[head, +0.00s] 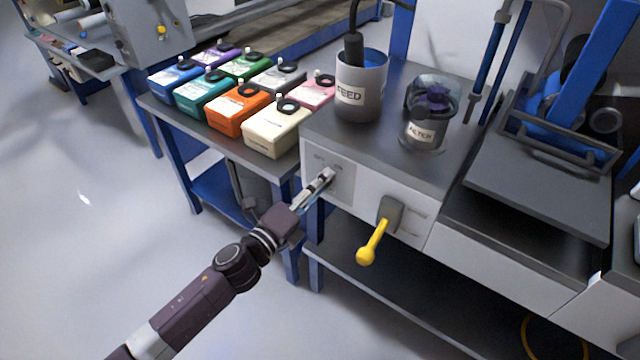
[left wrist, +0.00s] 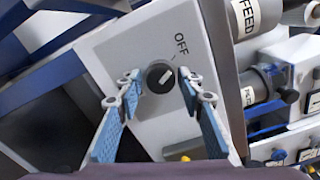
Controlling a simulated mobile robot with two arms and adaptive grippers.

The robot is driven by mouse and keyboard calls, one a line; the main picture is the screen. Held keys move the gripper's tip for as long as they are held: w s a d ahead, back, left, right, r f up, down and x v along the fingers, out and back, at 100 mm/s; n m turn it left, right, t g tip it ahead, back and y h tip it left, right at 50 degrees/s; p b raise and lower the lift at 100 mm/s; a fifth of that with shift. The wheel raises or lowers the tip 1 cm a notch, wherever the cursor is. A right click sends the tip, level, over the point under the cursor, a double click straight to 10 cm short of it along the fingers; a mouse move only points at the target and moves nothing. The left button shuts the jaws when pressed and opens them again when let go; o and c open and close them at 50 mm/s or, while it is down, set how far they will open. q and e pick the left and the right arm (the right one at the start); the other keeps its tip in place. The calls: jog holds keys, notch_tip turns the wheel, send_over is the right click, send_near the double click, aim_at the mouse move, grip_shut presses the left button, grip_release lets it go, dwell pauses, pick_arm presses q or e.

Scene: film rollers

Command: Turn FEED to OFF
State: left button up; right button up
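The FEED knob (left wrist: 160,76) is a round dark dial on a light panel (left wrist: 150,40) in the left wrist view. Its white pointer line slants toward the upper right. The word OFF (left wrist: 181,44) is printed above and right of it. My left gripper (left wrist: 158,80) is open, with one fingertip on each side of the knob; contact is not clear. In the head view my left gripper (head: 322,181) is at the panel's front face and hides the knob. The cup labelled FEED (head: 361,88) stands on the bench above. My right gripper is out of view.
A yellow-handled lever (head: 371,243) sticks out of the panel to the right of my left gripper. A jar labelled FILTER (head: 425,130) stands on the bench top. Several coloured containers, including a cream one (head: 277,133), fill the side table at left.

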pick_arm(q)
jog(key=shift+o, duration=0.6)
jog(key=v, duration=1.2)
jog(key=shift+f, duration=0.1)
